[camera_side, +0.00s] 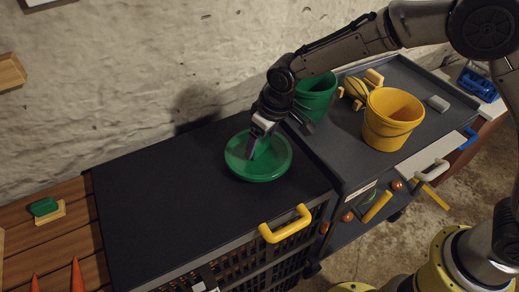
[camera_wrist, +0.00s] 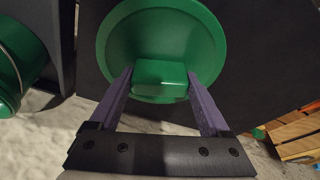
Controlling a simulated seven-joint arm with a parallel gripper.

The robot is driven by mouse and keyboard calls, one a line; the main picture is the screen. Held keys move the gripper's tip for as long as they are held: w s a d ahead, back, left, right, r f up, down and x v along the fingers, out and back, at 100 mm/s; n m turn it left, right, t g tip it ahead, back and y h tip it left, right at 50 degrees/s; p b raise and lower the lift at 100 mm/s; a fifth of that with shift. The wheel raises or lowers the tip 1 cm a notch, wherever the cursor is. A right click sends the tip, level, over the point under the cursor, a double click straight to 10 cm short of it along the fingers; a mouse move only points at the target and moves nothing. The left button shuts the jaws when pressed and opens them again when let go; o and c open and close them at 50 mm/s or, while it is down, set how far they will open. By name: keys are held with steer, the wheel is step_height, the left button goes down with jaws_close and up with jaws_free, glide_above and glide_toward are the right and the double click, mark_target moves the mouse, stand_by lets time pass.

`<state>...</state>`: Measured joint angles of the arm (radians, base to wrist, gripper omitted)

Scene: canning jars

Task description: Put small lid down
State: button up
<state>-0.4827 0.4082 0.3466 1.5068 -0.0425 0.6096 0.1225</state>
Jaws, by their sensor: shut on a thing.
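A round green lid (camera_side: 270,168) is at the right part of the black counter top in the side view. The lid fills the upper middle of the wrist view (camera_wrist: 205,40), with a block-shaped green handle (camera_wrist: 160,78) on it. My gripper (camera_side: 256,148) reaches down to the lid, and its two purple fingers (camera_wrist: 160,88) are at either side of the handle, shut on it. The lid looks level and close to the counter. I cannot tell whether it touches the surface.
The black counter top (camera_side: 150,190) is clear to the left of the lid. A yellow bucket (camera_side: 392,120) and a green bucket (camera_side: 316,97) stand on the grey cart top (camera_side: 435,125) to the right. A yellow handle (camera_side: 286,224) sticks out at the counter's front edge.

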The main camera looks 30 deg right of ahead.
mark_target(260, 151)
steer(key=shift+s+x, duration=0.15)
steer(key=shift+x, duration=0.65)
steer(key=shift+s+x, duration=0.15)
steer(key=shift+x, duration=0.6)
steer(key=shift+d+f, duration=0.15)
steer(key=shift+f, duration=0.1)
steer(key=o, duration=1.2)
steer(key=shift+o, duration=0.2)
steer(key=v, duration=1.2)
steer(key=shift+r, duration=0.2)
